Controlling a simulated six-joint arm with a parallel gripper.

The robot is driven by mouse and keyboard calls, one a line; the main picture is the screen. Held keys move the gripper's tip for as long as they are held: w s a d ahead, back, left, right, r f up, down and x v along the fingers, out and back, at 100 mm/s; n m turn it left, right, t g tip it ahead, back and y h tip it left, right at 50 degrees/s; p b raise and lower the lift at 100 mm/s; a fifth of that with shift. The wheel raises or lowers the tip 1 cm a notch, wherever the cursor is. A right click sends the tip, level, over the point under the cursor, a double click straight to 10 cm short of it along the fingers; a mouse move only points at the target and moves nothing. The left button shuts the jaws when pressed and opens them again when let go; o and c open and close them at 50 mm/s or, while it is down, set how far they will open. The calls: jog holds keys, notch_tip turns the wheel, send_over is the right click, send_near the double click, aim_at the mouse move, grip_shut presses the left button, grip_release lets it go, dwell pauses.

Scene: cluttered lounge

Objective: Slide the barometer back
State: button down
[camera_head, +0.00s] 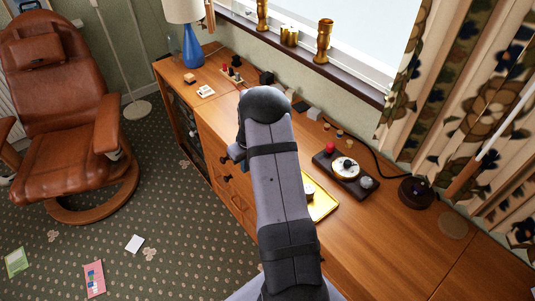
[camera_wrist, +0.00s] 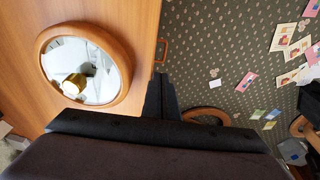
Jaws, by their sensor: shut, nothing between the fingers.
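A round piece with a wide wooden rim (camera_wrist: 122,62) lies on the wooden cabinet top in the wrist view, and I take it to be the barometer. Its glassy face shows pale reflections and a gold-coloured shape. My gripper (camera_wrist: 159,78) is shut and empty, to the right of the rim and apart from it in the picture, near the cabinet's front edge.
The cabinet top (camera_head: 365,235) holds a gold tray (camera_head: 322,203), a dark board with a red knob (camera_head: 345,175), a dark round object (camera_head: 416,191) and a blue lamp (camera_head: 192,45). A brown armchair (camera_head: 70,110) stands left. Cards lie on the patterned floor.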

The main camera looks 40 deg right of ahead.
jog(key=shift+d, duration=0.35)
jog(key=shift+a, duration=0.1)
jog(key=shift+a, duration=0.65)
notch_tip(320, 180, up, 7)
jog(key=p, duration=0.4)
jog(key=shift+p, duration=0.4)
dwell(0.7)
